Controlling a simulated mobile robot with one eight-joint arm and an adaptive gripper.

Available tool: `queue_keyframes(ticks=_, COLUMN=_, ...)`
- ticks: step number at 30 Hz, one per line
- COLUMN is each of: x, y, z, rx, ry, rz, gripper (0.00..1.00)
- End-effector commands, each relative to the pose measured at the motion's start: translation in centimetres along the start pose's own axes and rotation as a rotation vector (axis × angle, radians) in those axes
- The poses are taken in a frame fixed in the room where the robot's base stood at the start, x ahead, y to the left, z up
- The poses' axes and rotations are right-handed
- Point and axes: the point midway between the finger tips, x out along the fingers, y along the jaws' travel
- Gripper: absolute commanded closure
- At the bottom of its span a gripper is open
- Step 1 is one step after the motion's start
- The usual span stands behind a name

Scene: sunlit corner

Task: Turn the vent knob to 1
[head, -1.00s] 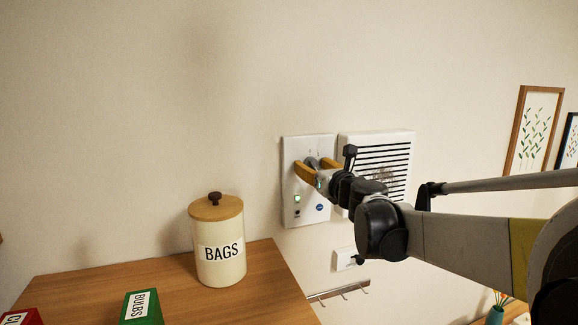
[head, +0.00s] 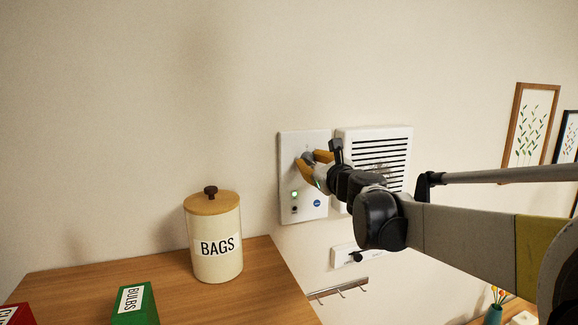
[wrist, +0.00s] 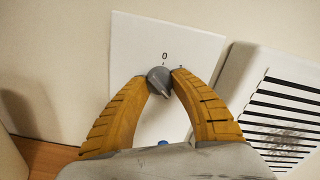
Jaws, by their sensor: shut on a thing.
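The vent knob (wrist: 157,79) is small, round and grey, on a white wall plate (wrist: 135,45). In the wrist view the marks 0 and 1 are printed just above and to the upper right of it. My gripper (wrist: 160,80) has its two yellow fingers shut on the knob from both sides. The head view also shows my gripper (head: 309,161) at the upper part of the plate (head: 289,155), with the knob (head: 308,157) partly hidden between the fingers. I cannot tell for sure which mark the knob points to.
A slatted white vent (head: 397,135) is on the wall right of the plate, partly behind my arm. A lit green lamp (head: 294,195) is low on the plate. A BAGS canister (head: 215,265) and green BULBS box (head: 133,305) stand on the wooden surface (head: 90,272) below.

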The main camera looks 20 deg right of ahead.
Motion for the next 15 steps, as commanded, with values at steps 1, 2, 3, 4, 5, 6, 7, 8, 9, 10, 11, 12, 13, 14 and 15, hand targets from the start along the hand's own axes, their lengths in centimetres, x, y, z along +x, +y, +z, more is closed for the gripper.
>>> queue_keyframes(ticks=1, x=0.0, y=0.06, z=-0.21, rx=-0.042, ry=0.0, rz=0.0, gripper=1.0)
queue_keyframes(ticks=2, x=0.01, y=0.05, z=-0.2, rx=-0.071, ry=0.0, rz=0.0, gripper=1.0)
queue_keyframes(ticks=3, x=0.01, y=0.04, z=-0.19, rx=-0.109, ry=0.0, rz=0.0, gripper=1.0)
queue_keyframes(ticks=4, x=0.02, y=0.03, z=-0.18, rx=-0.138, ry=0.0, rz=0.0, gripper=1.0)
queue_keyframes(ticks=5, x=0.01, y=0.02, z=-0.19, rx=-0.166, ry=0.0, rz=0.0, gripper=1.0)
queue_keyframes(ticks=6, x=0.01, y=0.02, z=-0.19, rx=-0.204, ry=0.0, rz=0.0, gripper=1.0)
queue_keyframes(ticks=7, x=0.01, y=0.01, z=-0.19, rx=-0.233, ry=0.0, rz=0.0, gripper=1.0)
queue_keyframes(ticks=8, x=0.01, y=0.0, z=-0.18, rx=-0.261, ry=0.0, rz=0.0, gripper=1.0)
queue_keyframes(ticks=9, x=0.01, y=-0.01, z=-0.17, rx=-0.299, ry=0.0, rz=0.0, gripper=1.0)
queue_keyframes(ticks=10, x=0.02, y=-0.02, z=-0.16, rx=-0.328, ry=0.0, rz=0.0, gripper=1.0)
queue_keyframes(ticks=11, x=0.01, y=-0.03, z=-0.15, rx=-0.356, ry=0.0, rz=0.0, gripper=1.0)
queue_keyframes(ticks=12, x=0.01, y=-0.03, z=-0.15, rx=-0.394, ry=0.0, rz=0.0, gripper=1.0)
queue_keyframes(ticks=13, x=0.01, y=-0.04, z=-0.15, rx=-0.423, ry=0.0, rz=0.0, gripper=1.0)
queue_keyframes(ticks=14, x=0.0, y=-0.04, z=-0.15, rx=-0.451, ry=0.0, rz=0.0, gripper=1.0)
queue_keyframes(ticks=15, x=0.0, y=-0.05, z=-0.15, rx=-0.489, ry=0.0, rz=0.0, gripper=1.0)
